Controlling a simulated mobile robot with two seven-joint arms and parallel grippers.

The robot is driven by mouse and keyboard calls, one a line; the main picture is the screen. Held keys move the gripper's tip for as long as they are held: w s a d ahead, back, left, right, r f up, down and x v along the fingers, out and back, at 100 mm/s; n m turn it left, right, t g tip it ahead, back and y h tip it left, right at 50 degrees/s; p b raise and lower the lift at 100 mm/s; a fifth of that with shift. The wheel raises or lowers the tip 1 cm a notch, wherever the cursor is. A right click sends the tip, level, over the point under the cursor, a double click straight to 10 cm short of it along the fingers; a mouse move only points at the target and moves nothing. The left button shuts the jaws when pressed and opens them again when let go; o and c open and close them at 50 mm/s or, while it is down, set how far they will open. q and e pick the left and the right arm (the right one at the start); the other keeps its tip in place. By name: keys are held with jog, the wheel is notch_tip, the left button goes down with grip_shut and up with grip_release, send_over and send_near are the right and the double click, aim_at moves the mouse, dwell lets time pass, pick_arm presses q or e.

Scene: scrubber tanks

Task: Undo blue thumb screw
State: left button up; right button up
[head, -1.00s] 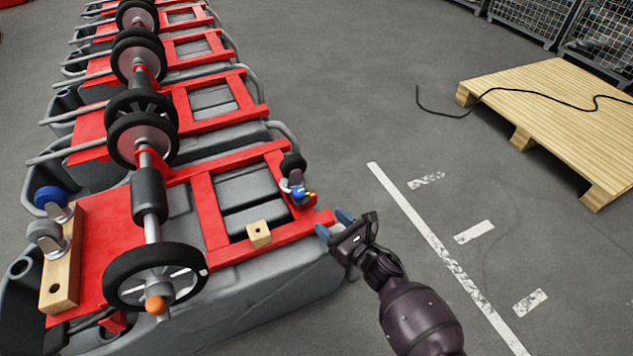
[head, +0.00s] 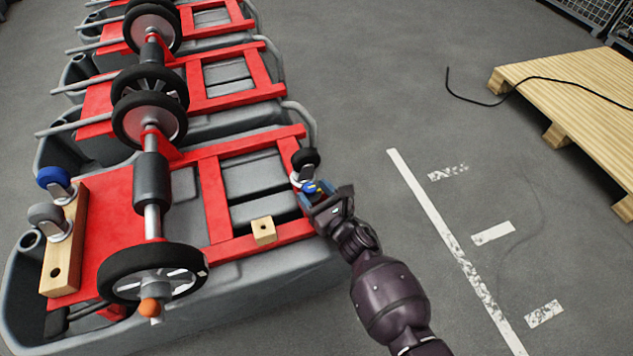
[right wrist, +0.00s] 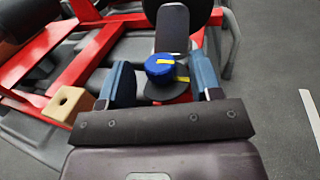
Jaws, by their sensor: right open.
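The blue thumb screw (head: 310,187) sits by a small black-wheeled caster (head: 304,160) at the right corner of the nearest red frame. In the right wrist view the blue thumb screw (right wrist: 159,66) has a yellow mark and shows between the two fingers, above a dark round part. My right gripper (head: 318,194) is open, with its blue-grey fingers on either side of the screw; it also shows in the right wrist view (right wrist: 162,80). I cannot tell whether the fingers touch the screw. My left gripper is not in view.
A small wooden block with a hole (head: 264,231) lies on the red frame (head: 215,205), left of the gripper. A wooden bar (head: 64,250) with two casters is at the left. A pallet (head: 575,80) stands right; open floor lies between.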

jog(key=shift+w+a, duration=0.15)
jog(key=shift+w, duration=0.05)
jog(key=c, duration=0.9)
jog(key=shift+c, duration=0.2)
jog(key=shift+n+g+y, duration=0.3)
jog(key=shift+y, duration=0.1)
